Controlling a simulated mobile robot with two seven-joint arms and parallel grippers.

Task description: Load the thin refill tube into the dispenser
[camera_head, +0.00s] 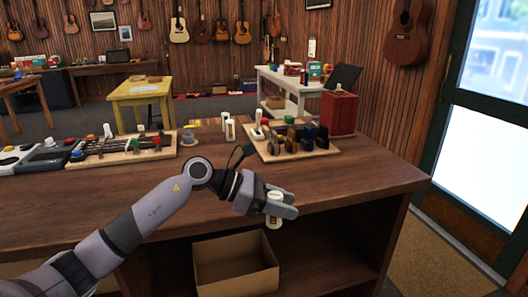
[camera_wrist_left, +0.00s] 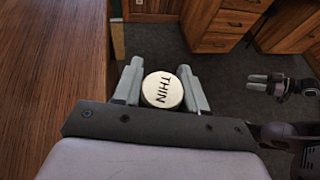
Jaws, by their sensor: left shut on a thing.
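My left gripper (camera_head: 284,204) is shut on a white tube (camera_head: 274,212), held upright just off the counter's front edge. In the left wrist view, my left gripper (camera_wrist_left: 162,88) has a finger on each side of the tube's round cap (camera_wrist_left: 162,91), which reads THIN. My right gripper (camera_wrist_left: 264,83) shows small at the right of that view, with a gap between its fingers and nothing in it. Two white upright pieces (camera_head: 230,131) stand at the back of the counter. I cannot tell which thing is the dispenser.
The wooden counter (camera_head: 330,178) is clear along its front. A wooden board (camera_head: 262,151) with several dark holders and a red box (camera_head: 339,113) stand at the back right. Another board of tools (camera_head: 105,158) lies at the left. An open cardboard box (camera_head: 235,281) sits below.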

